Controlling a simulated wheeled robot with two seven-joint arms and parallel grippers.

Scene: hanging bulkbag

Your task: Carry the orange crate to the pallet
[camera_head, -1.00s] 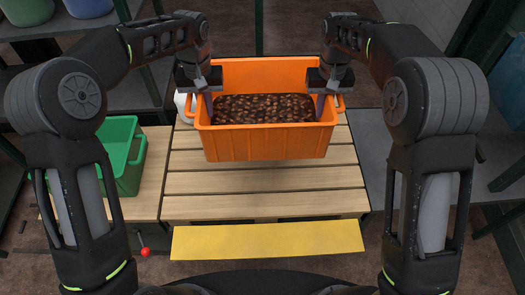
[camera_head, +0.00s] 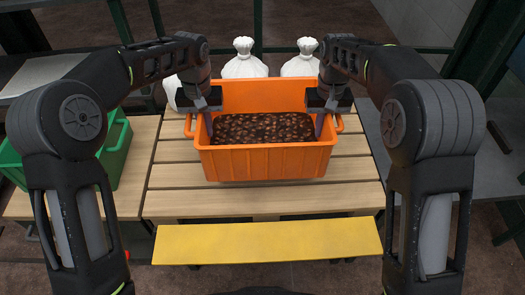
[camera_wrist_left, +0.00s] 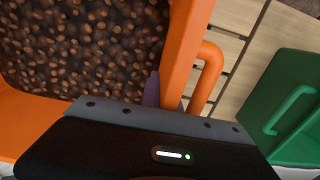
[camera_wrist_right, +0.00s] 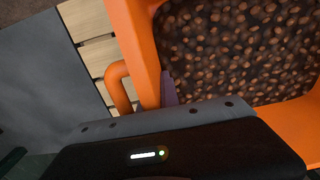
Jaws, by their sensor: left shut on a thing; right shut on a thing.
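The orange crate (camera_head: 266,162), filled with brown lumpy stuff (camera_head: 262,128), is upright over the slatted wooden pallet (camera_head: 270,203) in the head view. I cannot tell whether its base touches the slats. My left gripper (camera_head: 208,114) is shut on the crate's left wall and my right gripper (camera_head: 321,114) on its right wall. In the left wrist view the crate's wall and handle (camera_wrist_left: 209,75) show beside the finger. The right wrist view shows the other handle (camera_wrist_right: 119,88). The crate's underside and most fingertips are hidden.
A yellow strip (camera_head: 268,243) lies along the pallet's near edge. A green crate (camera_head: 115,150) stands on the left, behind my left arm. White tied sacks (camera_head: 244,60) stand behind the orange crate. A grey surface (camera_head: 440,165) lies on the right.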

